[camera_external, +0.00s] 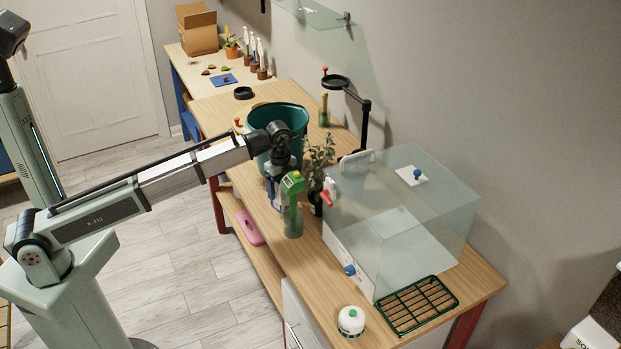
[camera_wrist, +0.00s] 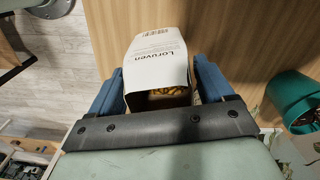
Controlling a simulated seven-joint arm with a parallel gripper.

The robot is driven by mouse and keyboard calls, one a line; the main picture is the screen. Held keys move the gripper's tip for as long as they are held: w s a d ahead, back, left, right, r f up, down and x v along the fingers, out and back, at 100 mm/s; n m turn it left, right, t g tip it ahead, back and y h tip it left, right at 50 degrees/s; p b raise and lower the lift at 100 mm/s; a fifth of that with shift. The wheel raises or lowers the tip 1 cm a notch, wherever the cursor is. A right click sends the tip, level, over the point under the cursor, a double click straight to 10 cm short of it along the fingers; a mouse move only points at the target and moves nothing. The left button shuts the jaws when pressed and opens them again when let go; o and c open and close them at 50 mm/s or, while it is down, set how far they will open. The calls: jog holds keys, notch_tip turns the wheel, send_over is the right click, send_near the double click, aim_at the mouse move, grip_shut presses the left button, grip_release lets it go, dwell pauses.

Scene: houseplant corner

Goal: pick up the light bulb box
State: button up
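The light bulb box appears to be the white carton with "Loruven" printed on it (camera_wrist: 158,58); its near end looks open, with something yellowish inside. It sits between the two blue fingers of my gripper (camera_wrist: 158,85) in the wrist view. The fingers flank its sides closely; I cannot tell whether both touch it. In the outside view my gripper (camera_external: 275,192) is over the front edge of the wooden bench, pointing down, beside a green-topped bottle. The box is not clearly visible there.
A green-topped bottle (camera_external: 292,215) and a leafy plant (camera_external: 319,158) stand close on the right. A large clear case (camera_external: 405,225) fills the bench further right.

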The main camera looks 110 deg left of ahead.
jog(key=c, duration=0.7)
jog(key=shift+r, duration=0.1)
